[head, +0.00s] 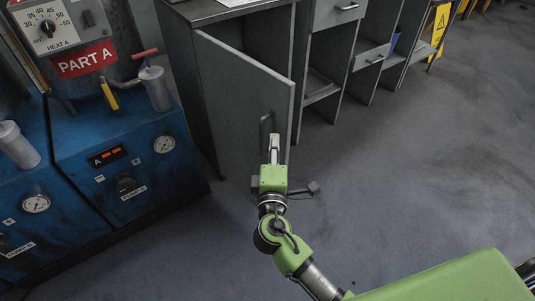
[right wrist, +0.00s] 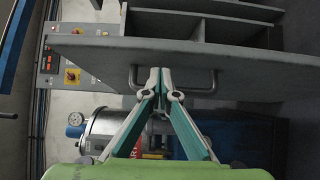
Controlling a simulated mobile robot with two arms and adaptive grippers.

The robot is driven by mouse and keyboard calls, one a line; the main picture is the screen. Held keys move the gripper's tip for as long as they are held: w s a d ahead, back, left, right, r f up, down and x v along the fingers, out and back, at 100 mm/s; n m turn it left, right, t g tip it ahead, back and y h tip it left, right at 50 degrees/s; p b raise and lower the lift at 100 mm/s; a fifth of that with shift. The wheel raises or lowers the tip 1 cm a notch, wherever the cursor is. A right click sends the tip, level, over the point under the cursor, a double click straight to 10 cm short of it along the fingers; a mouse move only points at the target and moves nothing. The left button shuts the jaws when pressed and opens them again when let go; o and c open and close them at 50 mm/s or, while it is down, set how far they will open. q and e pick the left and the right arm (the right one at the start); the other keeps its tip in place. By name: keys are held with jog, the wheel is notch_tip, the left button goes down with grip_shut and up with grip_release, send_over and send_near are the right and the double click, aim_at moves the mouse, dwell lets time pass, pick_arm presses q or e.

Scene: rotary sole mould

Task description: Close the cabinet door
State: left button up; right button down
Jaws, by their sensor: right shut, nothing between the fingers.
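The grey cabinet door (head: 238,100) stands open, swung out from the cabinet (head: 205,35). In the right wrist view the door (right wrist: 90,48) crosses as a wide grey panel, with its bar handle (right wrist: 205,87) on the near face. The handle also shows in the head view (head: 264,124). My right gripper (head: 275,137) is shut and empty, its fingertips (right wrist: 160,70) at the handle's span, close to the door face. I cannot tell whether they touch the door or handle. My left gripper is out of view.
A blue machine (head: 130,150) with gauges and a red PART A label stands left of the door. Open shelving and drawers (head: 345,50) run along the back. A yellow sign (head: 438,28) stands at the back right. The floor (head: 430,150) on the right is clear.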

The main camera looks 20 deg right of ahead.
jog(key=shift+w+d, duration=0.3)
jog(key=shift+d, duration=0.4)
